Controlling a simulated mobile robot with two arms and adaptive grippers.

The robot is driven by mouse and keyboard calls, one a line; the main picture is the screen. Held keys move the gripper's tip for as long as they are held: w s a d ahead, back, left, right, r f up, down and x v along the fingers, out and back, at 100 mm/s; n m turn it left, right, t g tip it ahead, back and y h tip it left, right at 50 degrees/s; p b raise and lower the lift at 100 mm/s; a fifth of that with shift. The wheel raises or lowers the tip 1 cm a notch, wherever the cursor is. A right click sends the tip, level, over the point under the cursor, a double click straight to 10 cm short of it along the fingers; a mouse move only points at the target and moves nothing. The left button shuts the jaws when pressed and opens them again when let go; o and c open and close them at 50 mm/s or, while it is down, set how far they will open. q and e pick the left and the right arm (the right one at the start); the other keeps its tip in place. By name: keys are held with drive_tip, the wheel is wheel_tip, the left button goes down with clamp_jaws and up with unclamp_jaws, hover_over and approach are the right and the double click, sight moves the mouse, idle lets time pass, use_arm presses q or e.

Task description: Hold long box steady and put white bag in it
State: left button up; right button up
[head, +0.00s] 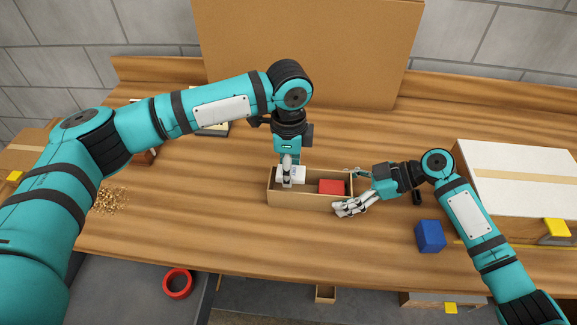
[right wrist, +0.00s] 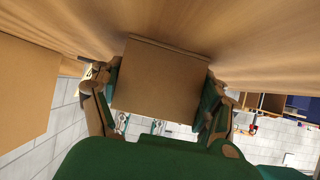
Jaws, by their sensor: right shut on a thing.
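The long box (head: 300,200) is an open, light brown box on the wooden table, in the middle of the head view. My right gripper (head: 353,190) is shut on its right end; in the right wrist view the box's end wall (right wrist: 160,85) is between the fingers. The white bag (head: 297,175) is at the left part of the box, within its outline. My left gripper (head: 287,178) points down over the bag and partly covers it. I cannot tell whether its fingers hold the bag. A red block (head: 331,187) is in the right part of the box.
A blue block (head: 430,236) stands right of the box, near my right forearm. A white-topped carton (head: 520,175) is at the far right. Small brown pieces (head: 109,200) lie at left. A large brown board (head: 305,50) stands behind. The table in front of the box is clear.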

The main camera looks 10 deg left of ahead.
use_arm(q)
drive_tip(key=shift+f, duration=0.25)
use_arm(e)
drive_tip(key=shift+f, duration=0.1)
use_arm(q)
drive_tip(key=o, duration=1)
wheel_tip(320, 180, up, 12)
drive_tip(key=shift+r, duration=0.1)
idle(0.4)
use_arm(e)
drive_tip(key=o, duration=1)
drive_tip(key=shift+c, duration=0.2)
